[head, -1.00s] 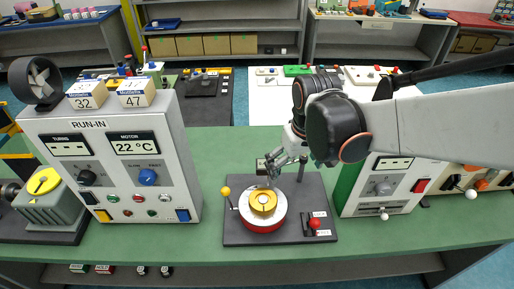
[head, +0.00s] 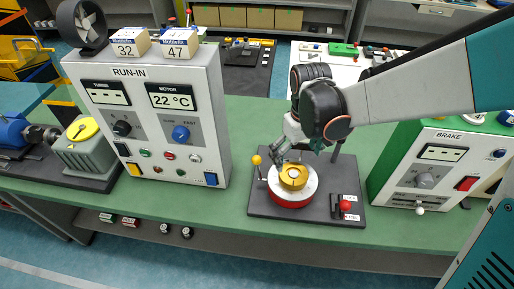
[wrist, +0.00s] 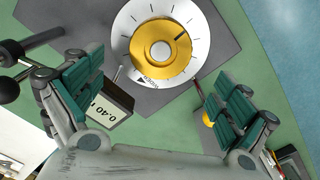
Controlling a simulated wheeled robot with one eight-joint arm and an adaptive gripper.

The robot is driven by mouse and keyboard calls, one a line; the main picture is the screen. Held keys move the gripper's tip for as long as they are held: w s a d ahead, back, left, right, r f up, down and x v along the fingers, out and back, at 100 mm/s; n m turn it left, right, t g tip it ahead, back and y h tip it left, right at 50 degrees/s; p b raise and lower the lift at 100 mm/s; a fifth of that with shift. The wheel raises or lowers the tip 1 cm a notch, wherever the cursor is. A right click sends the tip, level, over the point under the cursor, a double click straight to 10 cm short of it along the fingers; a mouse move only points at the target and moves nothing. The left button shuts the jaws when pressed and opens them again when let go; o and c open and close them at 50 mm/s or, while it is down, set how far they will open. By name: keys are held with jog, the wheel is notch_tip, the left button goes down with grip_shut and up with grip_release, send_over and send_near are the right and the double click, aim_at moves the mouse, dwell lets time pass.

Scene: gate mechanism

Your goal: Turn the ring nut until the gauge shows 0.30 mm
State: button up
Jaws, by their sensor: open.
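The gold ring nut (head: 293,176) sits on a white dial with a red base on a dark plate (head: 328,211). In the wrist view the ring nut (wrist: 161,48) shows a dark mark, and tick marks ring the white dial (wrist: 196,22). The gauge (wrist: 108,108) shows beside the left finger and seems to read 0.40, partly covered by that finger. My gripper (wrist: 158,115) is open and empty, its green-padded fingers apart on either side below the dial. In the head view my gripper (head: 277,152) hangs just behind and above the ring nut.
The RUN-IN box (head: 150,115) stands left, the BRAKE box (head: 425,170) right. Green bench (head: 225,222) is bare in front of the plate.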

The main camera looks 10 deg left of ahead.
aim_at(293, 172)
notch_tip(293, 172, down, 8)
jog(key=b, duration=0.4)
jog(key=shift+r, duration=0.25)
jog(key=c, duration=1.1)
